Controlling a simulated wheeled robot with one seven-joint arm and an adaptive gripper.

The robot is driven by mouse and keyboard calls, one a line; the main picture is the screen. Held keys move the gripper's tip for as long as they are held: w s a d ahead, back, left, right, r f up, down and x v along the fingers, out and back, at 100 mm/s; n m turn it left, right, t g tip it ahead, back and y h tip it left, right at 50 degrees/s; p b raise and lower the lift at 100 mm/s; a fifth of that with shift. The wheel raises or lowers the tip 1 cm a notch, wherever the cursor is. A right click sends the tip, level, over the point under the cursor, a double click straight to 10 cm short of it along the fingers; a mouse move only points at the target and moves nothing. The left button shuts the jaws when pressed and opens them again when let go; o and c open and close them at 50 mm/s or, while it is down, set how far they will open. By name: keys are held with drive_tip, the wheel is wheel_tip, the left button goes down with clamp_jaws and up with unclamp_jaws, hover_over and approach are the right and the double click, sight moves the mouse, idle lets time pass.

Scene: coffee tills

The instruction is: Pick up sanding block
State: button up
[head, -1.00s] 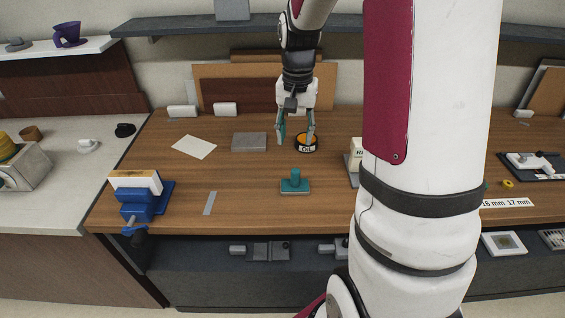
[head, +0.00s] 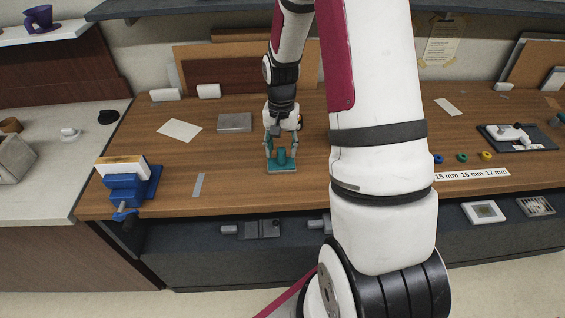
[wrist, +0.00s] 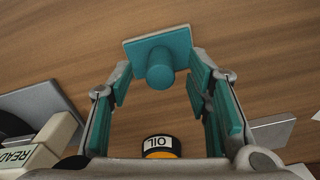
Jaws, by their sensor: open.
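The sanding block (head: 282,165) is a teal flat block with a round knob on top. It lies on the brown wooden bench near the front edge. In the wrist view the sanding block (wrist: 158,64) shows with its knob towards the camera. My gripper (head: 280,147) is open and low over the block in the head view. In the wrist view my gripper (wrist: 159,84) has its teal-padded fingers spread on either side of the knob, with nothing held. I cannot tell whether the fingers touch the block.
An oil tin (wrist: 160,145) and a box marked READ (wrist: 35,150) stand close to my gripper. A blue vise (head: 130,188) sits at the bench's left. A grey plate (head: 234,122) lies behind left.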

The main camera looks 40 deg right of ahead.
drive_tip(key=shift+f, duration=1.05)
clamp_jaws()
drive_tip(key=shift+r, duration=0.15)
drive_tip(key=shift+w+r, duration=0.1)
drive_tip(key=shift+r, duration=0.5)
wheel_tip(320, 180, up, 2)
drive_tip(key=s+r, duration=0.1)
drive_tip(key=s, duration=1.5)
drive_tip(key=shift+d+r+b, duration=0.3)
drive_tip(key=shift+d+b, duration=0.1)
drive_tip(key=shift+b, duration=0.05)
drive_tip(key=c, duration=1)
unclamp_jaws()
